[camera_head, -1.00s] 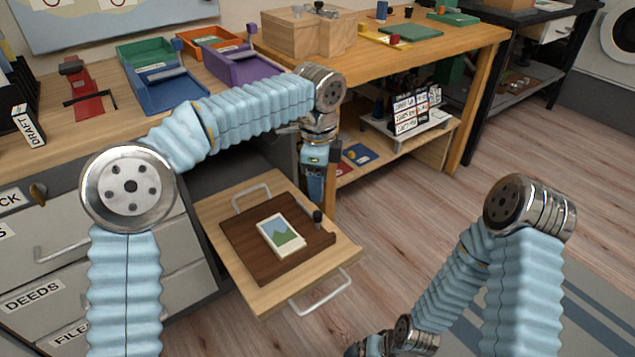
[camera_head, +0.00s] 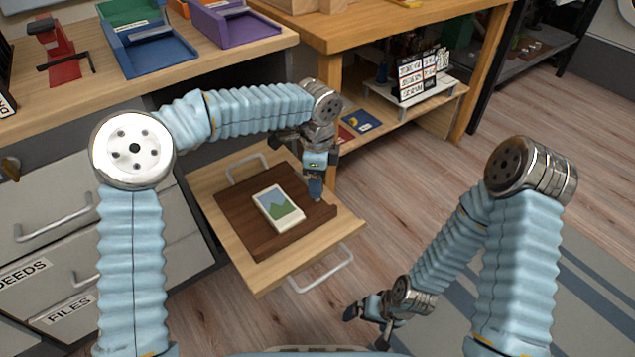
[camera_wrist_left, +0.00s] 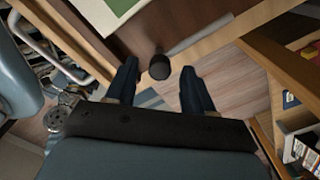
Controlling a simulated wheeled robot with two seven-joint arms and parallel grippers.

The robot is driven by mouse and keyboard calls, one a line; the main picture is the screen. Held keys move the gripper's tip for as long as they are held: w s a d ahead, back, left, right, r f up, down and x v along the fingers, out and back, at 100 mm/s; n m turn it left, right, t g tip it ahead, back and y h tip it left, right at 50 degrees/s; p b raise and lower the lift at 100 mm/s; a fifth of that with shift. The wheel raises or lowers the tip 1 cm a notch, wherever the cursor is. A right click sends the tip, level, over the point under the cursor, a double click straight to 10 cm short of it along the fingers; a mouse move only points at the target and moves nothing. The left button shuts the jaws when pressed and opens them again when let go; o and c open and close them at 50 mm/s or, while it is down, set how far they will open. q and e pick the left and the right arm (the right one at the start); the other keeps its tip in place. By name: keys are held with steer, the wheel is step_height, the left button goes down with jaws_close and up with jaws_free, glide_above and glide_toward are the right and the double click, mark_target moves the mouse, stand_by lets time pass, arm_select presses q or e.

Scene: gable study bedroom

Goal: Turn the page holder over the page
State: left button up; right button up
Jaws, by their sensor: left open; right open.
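The page (camera_head: 278,208), a white-bordered card with a green mountain picture, lies flat on a dark brown board (camera_head: 241,225). The page holder (camera_wrist_left: 160,67) shows in the left wrist view as a black knob, with a thin grey bar running off to the upper right beside the board's edge. My left gripper (camera_head: 316,190) points down at the board's right side and covers the knob in the head view. In the left wrist view its two fingers stand open on either side of the knob, with gaps showing. My right gripper (camera_head: 366,316) is open and empty, low over the floor, away from the board.
The dark board sits on a light wooden pull-out shelf (camera_head: 268,276) with metal handles (camera_head: 325,270). Grey drawers (camera_head: 45,215) stand at left. A desk behind holds a blue tray (camera_head: 150,58) and a purple tray (camera_head: 235,28). A wooden bench (camera_head: 400,35) is beyond.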

arm_select(q)
steer(key=shift+f, duration=0.35)
jaws_close()
